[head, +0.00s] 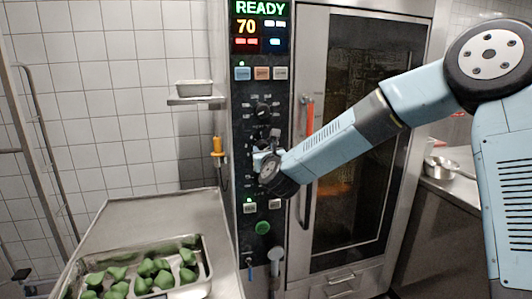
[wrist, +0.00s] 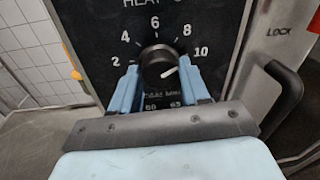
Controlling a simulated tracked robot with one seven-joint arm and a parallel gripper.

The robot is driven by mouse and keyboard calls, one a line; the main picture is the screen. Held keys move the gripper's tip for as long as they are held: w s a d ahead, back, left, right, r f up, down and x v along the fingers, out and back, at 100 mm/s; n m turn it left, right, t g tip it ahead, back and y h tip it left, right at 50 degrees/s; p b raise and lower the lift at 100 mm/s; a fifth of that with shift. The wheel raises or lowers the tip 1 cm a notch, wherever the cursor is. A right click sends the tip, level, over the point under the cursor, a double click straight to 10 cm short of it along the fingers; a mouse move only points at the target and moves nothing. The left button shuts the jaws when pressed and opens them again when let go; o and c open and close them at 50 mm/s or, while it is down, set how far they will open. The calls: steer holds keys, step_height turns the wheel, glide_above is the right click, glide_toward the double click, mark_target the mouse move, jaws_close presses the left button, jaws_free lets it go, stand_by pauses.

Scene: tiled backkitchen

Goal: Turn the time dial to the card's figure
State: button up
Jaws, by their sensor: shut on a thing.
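In the wrist view, my gripper (wrist: 158,72) has its two blue fingers on either side of a round black dial (wrist: 157,57) and is shut on it. White figures 2, 4, 6, 8 and 10 curve around the dial. The white mark on its face points right and slightly up, towards the 10 side. Lettering above begins "HEAT" and is cut off; I cannot tell which dial it names. In the head view, my gripper (head: 265,162) is at the oven's black control panel (head: 244,130) and hides the held dial. I cannot make out a card.
Another dial (head: 263,111) sits higher on the panel, under a display (head: 259,27) reading READY and 70. The oven door handle (head: 307,170) is right of my gripper. A tray (head: 205,284) of green pears stands on the steel counter (head: 160,215) at left.

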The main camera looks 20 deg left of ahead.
steer(key=shift+w+d+f+m, duration=0.1)
steer(key=shift+d+m, duration=0.05)
steer(key=shift+m, duration=0.65)
steer(key=shift+w+d+f+m, duration=0.1)
steer(key=shift+m, duration=0.7)
steer(key=o, duration=1.1)
steer(key=shift+s+a+r, duration=0.1)
steer(key=shift+a, duration=0.05)
steer(key=shift+c, duration=0.2)
steer(key=v, duration=1.3)
steer(key=shift+s+d, duration=0.25)
steer(key=shift+s, duration=0.05)
steer(key=shift+r, duration=0.15)
